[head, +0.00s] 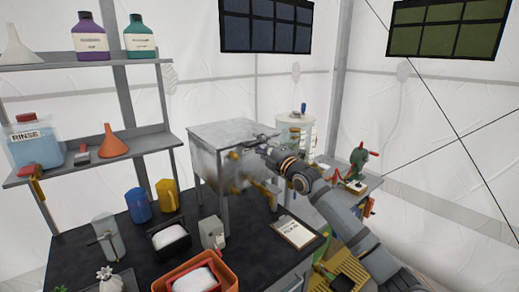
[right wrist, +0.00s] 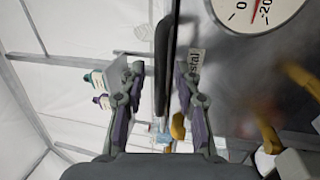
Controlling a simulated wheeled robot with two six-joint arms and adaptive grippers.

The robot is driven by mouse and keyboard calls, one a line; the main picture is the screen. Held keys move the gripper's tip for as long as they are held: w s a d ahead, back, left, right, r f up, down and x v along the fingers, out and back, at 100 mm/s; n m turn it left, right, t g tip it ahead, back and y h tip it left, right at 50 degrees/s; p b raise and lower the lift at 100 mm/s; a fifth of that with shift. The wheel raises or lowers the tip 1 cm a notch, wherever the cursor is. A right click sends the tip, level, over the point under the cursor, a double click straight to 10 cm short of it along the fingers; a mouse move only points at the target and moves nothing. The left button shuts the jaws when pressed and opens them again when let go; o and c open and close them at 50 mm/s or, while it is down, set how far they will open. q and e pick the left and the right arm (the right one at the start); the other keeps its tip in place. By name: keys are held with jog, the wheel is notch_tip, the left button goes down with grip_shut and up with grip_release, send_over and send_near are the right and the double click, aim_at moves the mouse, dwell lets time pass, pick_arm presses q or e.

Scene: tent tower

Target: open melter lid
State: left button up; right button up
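A grey metal box (head: 230,132) on legs stands on the dark bench; I cannot tell whether it is the melter. A hazy, pale patch with yellow bits shows at its front. My right gripper (head: 264,143) is at the box's right side. In the right wrist view the right gripper (right wrist: 162,75) is open, its fingers on either side of a dark bar (right wrist: 162,50), with a gap on the left. Contact on the right is unclear. A steel face with a dial (right wrist: 258,10) and a partly hidden label (right wrist: 195,58) is beside it. My left gripper is not in view.
A white cylindrical vessel (head: 297,132) with a blue knob stands behind the gripper. A green device (head: 358,160) is on the right-hand table. An orange bin (head: 228,275), blue cup (head: 138,205), yellow cup (head: 167,195) and clipboard (head: 293,232) are on the bench. Shelves hold bottles and funnels.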

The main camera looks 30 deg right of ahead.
grip_shut()
jog(key=shift+w, duration=0.15)
